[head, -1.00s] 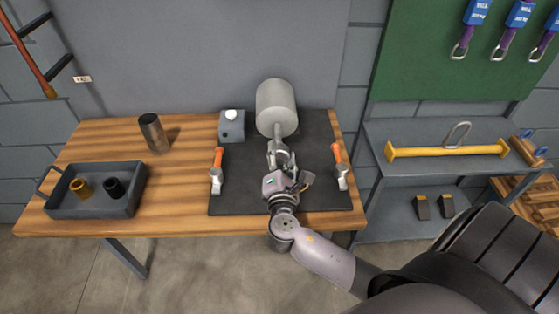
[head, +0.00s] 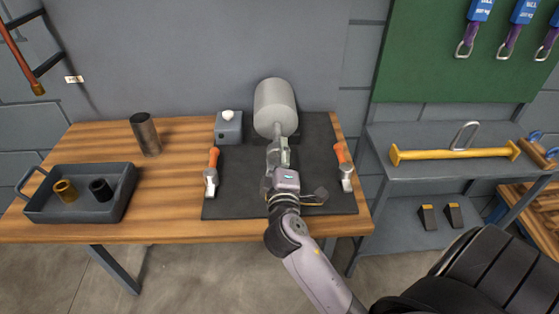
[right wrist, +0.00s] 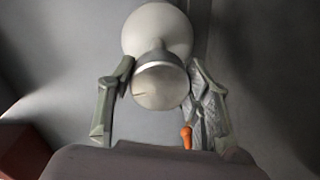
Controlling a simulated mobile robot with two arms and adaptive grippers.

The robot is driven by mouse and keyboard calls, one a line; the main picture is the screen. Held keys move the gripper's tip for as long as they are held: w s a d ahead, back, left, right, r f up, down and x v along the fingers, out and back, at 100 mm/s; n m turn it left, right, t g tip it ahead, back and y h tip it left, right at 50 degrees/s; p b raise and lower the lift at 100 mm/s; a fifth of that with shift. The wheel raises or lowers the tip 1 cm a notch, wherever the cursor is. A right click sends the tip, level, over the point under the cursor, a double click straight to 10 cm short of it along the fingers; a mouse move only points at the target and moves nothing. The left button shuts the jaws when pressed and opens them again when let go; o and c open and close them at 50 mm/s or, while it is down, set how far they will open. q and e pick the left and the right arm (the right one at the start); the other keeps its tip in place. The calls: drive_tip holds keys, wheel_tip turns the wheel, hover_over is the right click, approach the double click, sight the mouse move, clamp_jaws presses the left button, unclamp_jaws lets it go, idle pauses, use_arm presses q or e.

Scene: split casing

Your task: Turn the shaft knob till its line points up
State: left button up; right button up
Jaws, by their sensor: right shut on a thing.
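The shaft knob (right wrist: 160,86) shows in the right wrist view as a round grey disc at the end of a short shaft. In the head view, my right gripper (head: 279,152) reaches in front of the pale grey cylindrical casing (head: 274,105) and mostly hides the knob. My left gripper is not in view.
Orange-handled clamps (head: 213,160) (head: 340,154) stand on the dark mat (head: 238,190) at both sides of my gripper. A grey box (head: 229,130) with a white button is at the back. A tray (head: 110,207) with two bushings and a metal cup (head: 146,134) are left.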

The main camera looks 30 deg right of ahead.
drive_tip(key=shift+f+m+b, duration=0.15)
drive_tip(key=shift+m+b, duration=0.3)
drive_tip(key=shift+m, duration=0.45)
drive_tip(key=o, duration=1.1)
drive_tip(key=shift+o, duration=0.2)
